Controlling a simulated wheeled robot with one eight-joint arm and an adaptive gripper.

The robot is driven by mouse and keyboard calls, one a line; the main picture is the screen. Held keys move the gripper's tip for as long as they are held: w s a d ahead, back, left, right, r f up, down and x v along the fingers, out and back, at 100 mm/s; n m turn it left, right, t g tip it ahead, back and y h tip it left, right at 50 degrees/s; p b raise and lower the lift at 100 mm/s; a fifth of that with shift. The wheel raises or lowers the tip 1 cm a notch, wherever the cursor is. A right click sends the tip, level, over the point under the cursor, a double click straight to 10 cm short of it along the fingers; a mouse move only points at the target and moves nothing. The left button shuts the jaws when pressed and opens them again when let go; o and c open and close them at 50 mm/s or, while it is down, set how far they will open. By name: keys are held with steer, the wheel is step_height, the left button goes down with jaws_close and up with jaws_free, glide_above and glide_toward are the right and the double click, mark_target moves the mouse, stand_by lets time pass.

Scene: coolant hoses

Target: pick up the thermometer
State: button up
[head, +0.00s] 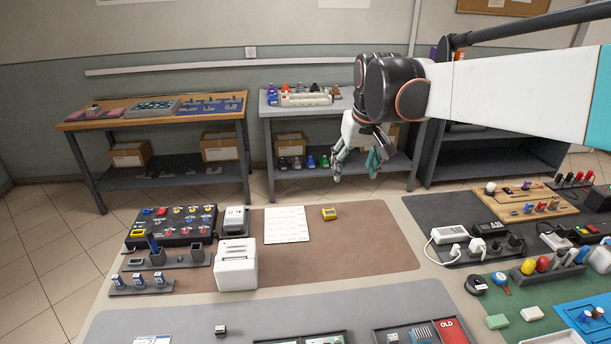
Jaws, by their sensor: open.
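I cannot tell for sure which item is the thermometer. My gripper (356,170) is open and empty, fingers pointing down. In the picture it shows above and slightly right of the yellow device, in front of the back shelving. It touches nothing that I can see.
Left of the sheet stand a white box-shaped device (236,265) and a black rack (172,225) with coloured parts. At right are a white power strip (450,234), a wooden board (518,205) and a green mat (520,300). The brown mat's right part is clear.

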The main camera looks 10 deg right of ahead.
steer(key=w+f+g+p, duration=0.1)
steer(key=w+f, duration=0.1)
steer(key=w, duration=0.7)
steer(key=g+p, duration=0.3)
glide_above(329, 211)
step_height(329, 211, down, 15)
step_height(329, 211, down, 14)
steer(key=b, duration=0.4)
steer(key=shift+d+f, duration=0.1)
steer(key=c, duration=1.1)
